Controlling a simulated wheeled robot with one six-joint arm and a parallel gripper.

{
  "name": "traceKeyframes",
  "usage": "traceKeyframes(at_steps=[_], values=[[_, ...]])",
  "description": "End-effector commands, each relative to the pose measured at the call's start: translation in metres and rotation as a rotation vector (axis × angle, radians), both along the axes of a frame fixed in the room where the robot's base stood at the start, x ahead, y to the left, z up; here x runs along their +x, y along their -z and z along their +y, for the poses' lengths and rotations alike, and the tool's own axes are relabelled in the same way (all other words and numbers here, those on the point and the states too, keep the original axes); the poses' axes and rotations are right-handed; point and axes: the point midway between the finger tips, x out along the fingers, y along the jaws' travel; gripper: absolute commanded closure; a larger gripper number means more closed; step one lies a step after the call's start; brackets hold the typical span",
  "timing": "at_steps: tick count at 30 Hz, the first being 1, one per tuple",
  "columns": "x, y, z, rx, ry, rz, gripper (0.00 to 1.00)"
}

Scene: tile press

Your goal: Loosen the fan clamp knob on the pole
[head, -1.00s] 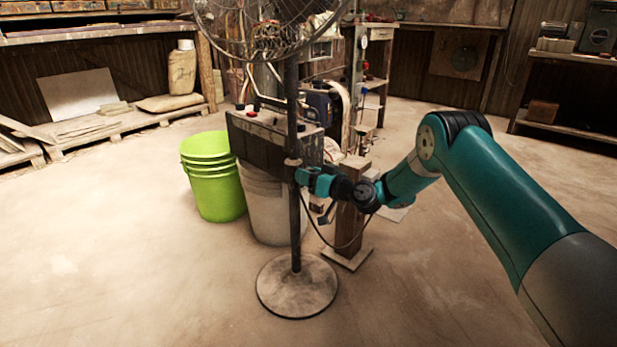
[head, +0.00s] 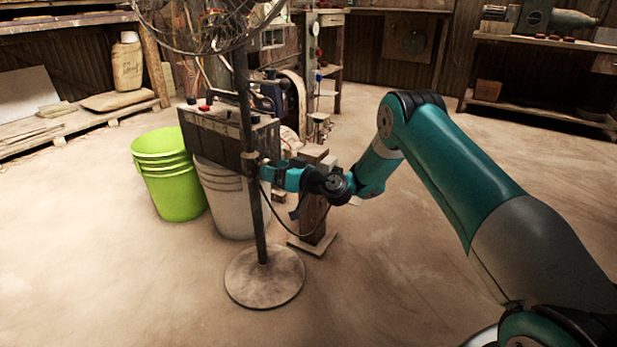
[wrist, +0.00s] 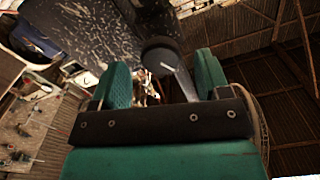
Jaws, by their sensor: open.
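The fan's dark pole (head: 246,115) rises from a round base (head: 264,292) in the head view. My gripper (head: 270,174) is at the pole's right side, at about mid-height, by a small collar on the pole. In the wrist view my gripper (wrist: 163,78) is open, with one teal finger on each side. A dark round knob (wrist: 160,53) with a pale metal stem shows between the fingers. I cannot tell whether either finger touches it. In the head view the knob is too small and covered to make out.
The fan cage (head: 205,22) is above. Right behind the pole are a dark box (head: 215,136), a whitish bucket (head: 228,208) and a wooden post (head: 313,220). Green buckets (head: 172,185) stand to the left. A thin cable loops below my gripper. Floor in front is clear.

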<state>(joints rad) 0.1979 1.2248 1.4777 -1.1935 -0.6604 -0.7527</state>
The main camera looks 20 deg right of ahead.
Motion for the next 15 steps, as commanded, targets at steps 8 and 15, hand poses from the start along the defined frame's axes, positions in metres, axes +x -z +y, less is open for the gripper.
traceKeyframes(at_steps=[8, 15], values=[[-0.054, -0.002, -0.041, 0.002, 0.005, 0.008, 0.30], [-0.073, 0.007, -0.056, -0.001, 0.001, -0.003, 0.30]])
